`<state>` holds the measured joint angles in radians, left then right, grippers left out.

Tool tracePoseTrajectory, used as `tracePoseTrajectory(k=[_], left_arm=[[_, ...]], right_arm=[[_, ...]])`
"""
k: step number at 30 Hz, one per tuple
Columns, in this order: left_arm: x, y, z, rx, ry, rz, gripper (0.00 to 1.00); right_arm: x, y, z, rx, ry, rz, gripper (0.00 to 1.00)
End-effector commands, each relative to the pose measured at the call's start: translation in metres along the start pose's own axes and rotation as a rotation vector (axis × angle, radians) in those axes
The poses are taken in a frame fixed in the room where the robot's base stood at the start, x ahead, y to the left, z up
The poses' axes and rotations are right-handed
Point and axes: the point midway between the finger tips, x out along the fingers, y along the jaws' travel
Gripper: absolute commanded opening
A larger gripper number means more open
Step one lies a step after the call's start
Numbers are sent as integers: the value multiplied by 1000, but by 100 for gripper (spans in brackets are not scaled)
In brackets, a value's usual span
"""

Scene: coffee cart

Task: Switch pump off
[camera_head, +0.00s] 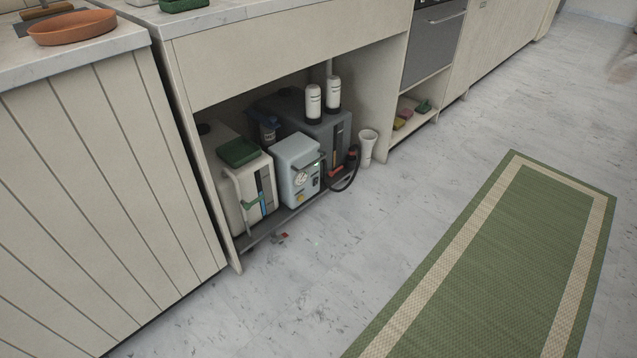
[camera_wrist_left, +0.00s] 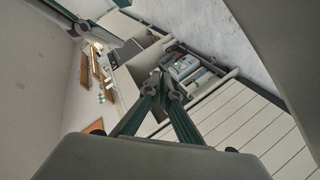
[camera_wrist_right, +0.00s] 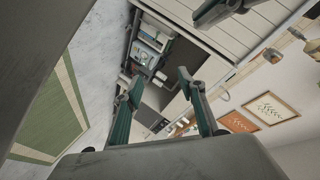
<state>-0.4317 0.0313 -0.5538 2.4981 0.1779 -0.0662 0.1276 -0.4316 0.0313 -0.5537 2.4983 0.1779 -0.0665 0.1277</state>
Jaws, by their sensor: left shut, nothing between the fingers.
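The pump (camera_head: 298,171) is a pale blue-grey box with a round dial and small coloured marks on its front. It stands on the low shelf under the counter, between a white tank (camera_head: 241,187) and a dark grey tank (camera_head: 318,133). The position of its switch is too small to tell. Neither gripper shows in the head view. In the left wrist view my left gripper (camera_wrist_left: 165,78) has its fingertips together and empty, with the under-counter units beyond. In the right wrist view my right gripper (camera_wrist_right: 158,86) is open and empty, its fingers well apart.
A black hose (camera_head: 347,178) loops out by the dark tank, near a white cup-shaped container (camera_head: 367,147). A green rug (camera_head: 490,270) lies to the right. The floor between is mostly clear.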

Motion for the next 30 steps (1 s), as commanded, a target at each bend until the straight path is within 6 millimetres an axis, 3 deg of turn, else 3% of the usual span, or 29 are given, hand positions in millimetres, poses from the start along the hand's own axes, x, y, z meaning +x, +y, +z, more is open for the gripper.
tracePoseTrajectory(k=[7, 15, 24, 30], left_arm=[[-7, 19, -19, 214, -2, 35, 0], [-16, 18, -53, 504, -15, 8, 0], [-40, -16, -94, 758, -89, -112, 0], [-63, -49, -104, 851, -174, -196, 0]], right_arm=[[-7, -19, -19, -215, -2, -35, 40], [-16, -18, -53, -505, -15, -8, 40], [-40, 16, -94, -758, -89, 112, 40], [-62, 49, -104, -851, -173, 196, 40]])
